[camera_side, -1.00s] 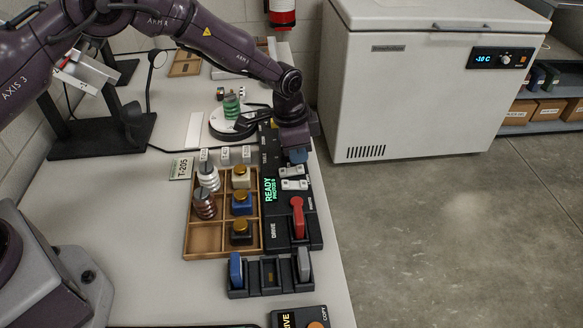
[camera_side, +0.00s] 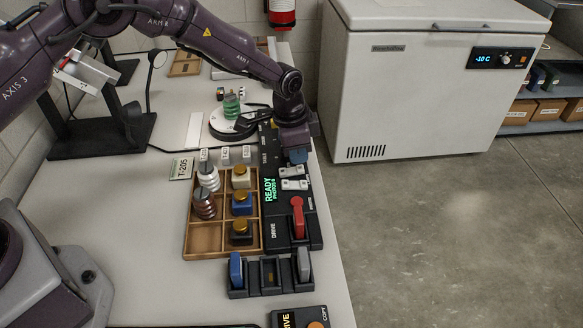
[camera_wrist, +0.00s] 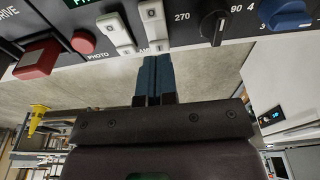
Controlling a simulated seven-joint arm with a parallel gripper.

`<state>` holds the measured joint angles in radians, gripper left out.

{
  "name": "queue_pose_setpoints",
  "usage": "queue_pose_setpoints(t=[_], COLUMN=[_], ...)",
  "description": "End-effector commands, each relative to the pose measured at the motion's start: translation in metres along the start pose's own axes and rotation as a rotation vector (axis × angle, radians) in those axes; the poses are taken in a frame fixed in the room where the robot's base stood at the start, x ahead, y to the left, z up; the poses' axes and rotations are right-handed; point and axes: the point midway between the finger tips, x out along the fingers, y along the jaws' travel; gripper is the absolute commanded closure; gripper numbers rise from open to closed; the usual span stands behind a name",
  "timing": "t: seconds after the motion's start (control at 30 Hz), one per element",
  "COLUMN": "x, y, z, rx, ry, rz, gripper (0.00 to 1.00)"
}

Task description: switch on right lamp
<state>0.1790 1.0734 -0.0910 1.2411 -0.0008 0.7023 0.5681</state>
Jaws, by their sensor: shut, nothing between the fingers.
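Two white lamp rocker switches sit side by side on the black control panel (camera_side: 312,235); in the wrist view they are the left switch (camera_wrist: 116,32) and the right switch (camera_wrist: 152,24). The side view shows them as small white bars, one nearer my gripper (camera_side: 291,170) and one farther (camera_side: 294,184). My gripper (camera_side: 298,157) is shut and empty, its blue fingers pressed together. In the wrist view the fingertips (camera_wrist: 156,60) are just below the right switch's lower end; I cannot tell whether they touch it. The lettering under the switches is partly hidden.
A red lever (camera_side: 297,204) and a red button (camera_wrist: 83,42) are on the panel on one side of the switches. A black dial (camera_wrist: 214,28) and a blue knob (camera_wrist: 287,14) are on the other. A wooden tray (camera_side: 207,238) of spools and jars and a turntable (camera_side: 218,128) stand close by.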

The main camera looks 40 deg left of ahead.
Motion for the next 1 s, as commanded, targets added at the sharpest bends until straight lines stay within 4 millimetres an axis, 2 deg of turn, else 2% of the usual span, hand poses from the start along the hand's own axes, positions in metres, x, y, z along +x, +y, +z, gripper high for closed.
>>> queue_pose_setpoints(t=[1.0], x=[0.015], y=[0.0], z=[0.002], rx=[0.0], ry=[0.0], rz=[0.0], gripper=[1.0])
